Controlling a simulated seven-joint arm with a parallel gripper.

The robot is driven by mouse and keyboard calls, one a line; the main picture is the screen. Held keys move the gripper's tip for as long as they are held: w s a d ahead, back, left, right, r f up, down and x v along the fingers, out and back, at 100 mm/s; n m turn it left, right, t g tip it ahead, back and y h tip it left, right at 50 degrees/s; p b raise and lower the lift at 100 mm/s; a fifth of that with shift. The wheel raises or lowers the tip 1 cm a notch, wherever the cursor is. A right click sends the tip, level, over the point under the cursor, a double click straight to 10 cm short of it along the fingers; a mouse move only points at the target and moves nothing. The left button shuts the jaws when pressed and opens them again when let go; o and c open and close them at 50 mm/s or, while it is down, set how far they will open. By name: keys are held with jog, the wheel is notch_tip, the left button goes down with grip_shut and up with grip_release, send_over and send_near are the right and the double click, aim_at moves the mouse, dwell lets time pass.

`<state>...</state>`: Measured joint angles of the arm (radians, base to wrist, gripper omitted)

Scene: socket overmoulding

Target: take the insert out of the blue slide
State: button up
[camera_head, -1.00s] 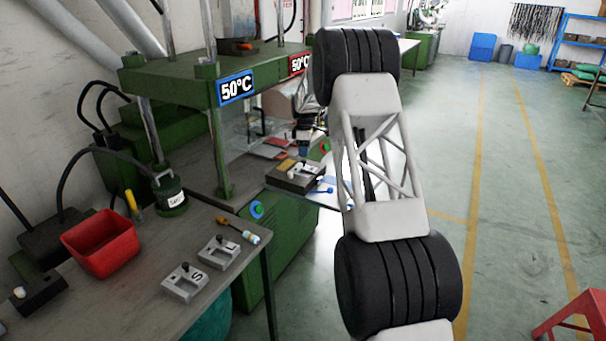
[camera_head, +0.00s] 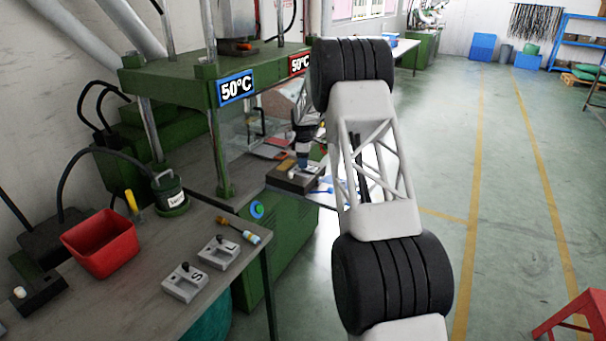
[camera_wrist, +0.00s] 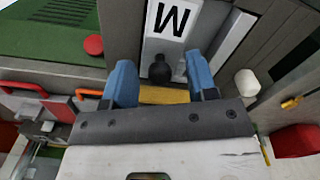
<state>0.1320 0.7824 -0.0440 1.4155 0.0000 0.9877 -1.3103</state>
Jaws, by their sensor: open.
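The insert is a light grey plate marked M (camera_wrist: 172,25) with a dark round knob (camera_wrist: 160,68). It sits in a dark block (camera_head: 292,181) at the press's right side. My gripper (camera_wrist: 161,80) is open, its two blue fingers on either side of the knob, with a visible gap each side. In the head view my gripper (camera_head: 303,163) is low over the block and partly hides the insert. A yellow part (camera_wrist: 163,95) shows between the fingers. A small blue item (camera_head: 325,189) lies beside the block; I cannot tell whether it is the slide.
The green press (camera_head: 170,82) with 50°C signs stands behind and left, its post close to the block. Inserts marked S (camera_head: 186,283) and L (camera_head: 218,252), a screwdriver (camera_head: 240,229) and a red bin (camera_head: 101,244) are on the front table. The floor at right is mostly clear.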

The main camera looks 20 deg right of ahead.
grip_shut()
dwell(0.4)
jog(key=shift+r, duration=0.15)
notch_tip(320, 180, up, 10)
dwell(0.8)
dwell(0.5)
